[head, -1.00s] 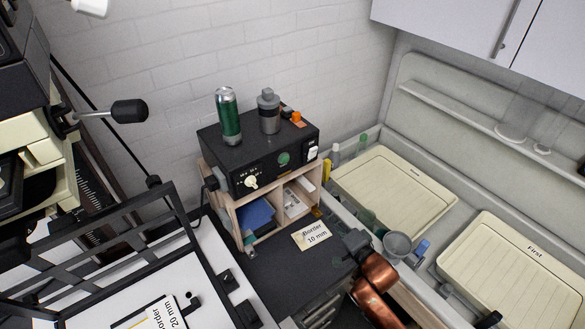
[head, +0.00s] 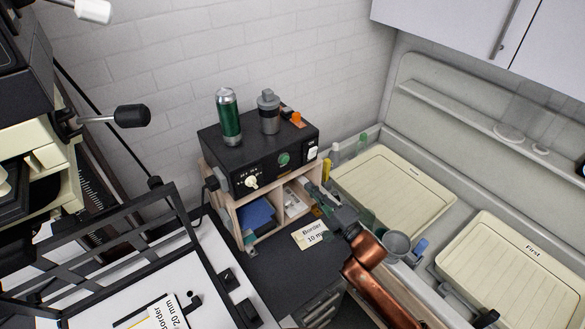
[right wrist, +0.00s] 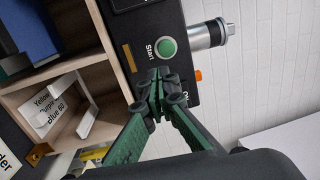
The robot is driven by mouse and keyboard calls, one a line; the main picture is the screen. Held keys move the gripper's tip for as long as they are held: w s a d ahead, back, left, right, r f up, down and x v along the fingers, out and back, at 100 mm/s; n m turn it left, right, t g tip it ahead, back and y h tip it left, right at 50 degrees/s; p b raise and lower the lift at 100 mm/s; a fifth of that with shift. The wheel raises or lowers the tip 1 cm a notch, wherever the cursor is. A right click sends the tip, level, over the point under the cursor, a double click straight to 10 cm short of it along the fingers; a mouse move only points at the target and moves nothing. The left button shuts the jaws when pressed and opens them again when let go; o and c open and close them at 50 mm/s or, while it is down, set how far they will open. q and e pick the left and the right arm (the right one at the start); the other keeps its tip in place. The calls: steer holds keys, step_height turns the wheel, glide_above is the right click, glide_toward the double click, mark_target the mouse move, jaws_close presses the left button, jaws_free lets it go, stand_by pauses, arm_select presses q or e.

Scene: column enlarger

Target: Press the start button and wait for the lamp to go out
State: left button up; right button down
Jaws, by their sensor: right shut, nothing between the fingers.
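The black timer box (head: 222,165) stands on a wooden shelf unit, with a white dial (head: 251,182) on its front. Its round green start button (head: 284,159) is at the right of the front. In the right wrist view the button (right wrist: 166,47), labelled "Start", shows unobstructed. My right gripper (head: 314,189) is shut and empty, below and right of the button; in the wrist view its fingertips (right wrist: 158,76) are close to the button's edge, apparently apart from it. The enlarger (head: 35,150) is at far left; its lamp is hidden and I cannot tell whether it is lit. My left gripper is not in view.
A green can (head: 228,117) and a grey canister (head: 268,112) stand on the timer box. A "Border 10 mm" card (head: 309,236) lies on the dark counter. The black easel frame (head: 120,240) is at lower left. Cream trays (head: 395,192) sit in the sink at right.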

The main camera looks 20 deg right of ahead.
mark_target(287, 163)
arm_select(q)
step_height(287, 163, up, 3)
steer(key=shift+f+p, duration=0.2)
steer(key=shift+p, duration=0.9)
arm_select(e)
steer(key=x, duration=1)
steer(key=shift+w+a, duration=0.15)
steer(key=shift+w, duration=0.1)
